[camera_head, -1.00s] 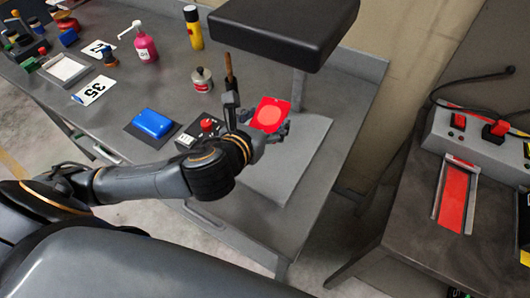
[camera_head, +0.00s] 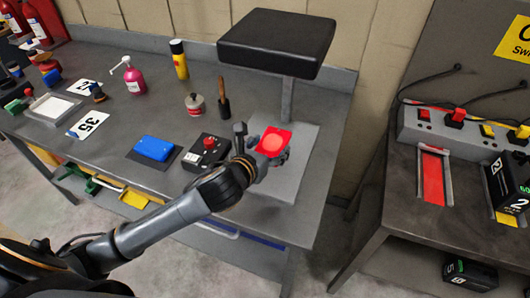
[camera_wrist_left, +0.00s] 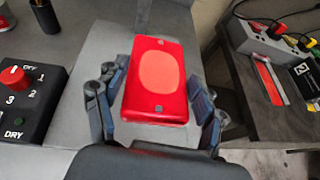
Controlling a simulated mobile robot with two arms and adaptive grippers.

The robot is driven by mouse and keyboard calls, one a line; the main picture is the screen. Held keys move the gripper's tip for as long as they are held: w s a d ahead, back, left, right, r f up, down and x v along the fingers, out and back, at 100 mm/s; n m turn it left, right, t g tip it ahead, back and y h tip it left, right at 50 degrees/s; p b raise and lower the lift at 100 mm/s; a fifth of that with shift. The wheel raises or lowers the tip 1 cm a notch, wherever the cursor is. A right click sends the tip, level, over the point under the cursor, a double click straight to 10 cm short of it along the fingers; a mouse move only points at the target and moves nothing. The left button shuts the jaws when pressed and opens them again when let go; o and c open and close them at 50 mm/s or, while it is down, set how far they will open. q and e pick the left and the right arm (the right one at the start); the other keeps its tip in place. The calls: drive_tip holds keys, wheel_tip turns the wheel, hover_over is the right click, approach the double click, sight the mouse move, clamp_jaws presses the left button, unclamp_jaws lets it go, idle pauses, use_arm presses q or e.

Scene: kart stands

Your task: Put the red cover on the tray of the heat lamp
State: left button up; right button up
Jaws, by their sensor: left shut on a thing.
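The red cover (camera_head: 272,141) has a lighter orange-red oval on top; it also shows in the left wrist view (camera_wrist_left: 159,75). My left gripper (camera_head: 265,156) is shut on it, with a finger on each side of it in the left wrist view (camera_wrist_left: 157,98). The heat lamp has a dark flat head (camera_head: 277,42) on a grey post. Its flat grey tray (camera_head: 298,172) lies below the head. The cover is over the left part of the tray. I cannot tell whether it touches the tray. My right gripper is not in view.
A black control box with a red knob (camera_head: 209,145) stands just left of the tray. A brush (camera_head: 223,97) stands upright behind it, beside a small tin (camera_head: 194,104). A blue block on a dark pad (camera_head: 153,148) is farther left. A charging bench (camera_head: 397,205) stands to the right, across a gap.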

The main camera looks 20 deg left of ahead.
sight(266, 147)
use_arm(q)
drive_tip(key=w+f, duration=0.1)
drive_tip(key=w+a+f, duration=0.1)
drive_tip(key=w+f, duration=0.1)
drive_tip(key=w+a+f, duration=0.1)
drive_tip(key=f, duration=0.1)
drive_tip(key=shift+w+a+f, duration=0.1)
drive_tip(key=shift+w, duration=0.05)
drive_tip(key=shift+w+a+f, duration=0.1)
drive_tip(key=shift+f, duration=0.1)
drive_tip(key=f, duration=0.3)
drive_tip(key=shift+w+a+p, duration=0.15)
drive_tip(key=shift+w+p, duration=0.05)
drive_tip(key=shift+p, duration=0.15)
drive_tip(key=shift+f, duration=0.35)
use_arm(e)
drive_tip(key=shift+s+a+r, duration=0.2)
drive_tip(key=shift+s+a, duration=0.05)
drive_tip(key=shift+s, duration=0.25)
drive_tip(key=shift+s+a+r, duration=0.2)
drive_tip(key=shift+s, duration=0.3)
use_arm(q)
drive_tip(key=shift+f, duration=0.1)
drive_tip(key=o, duration=1.3)
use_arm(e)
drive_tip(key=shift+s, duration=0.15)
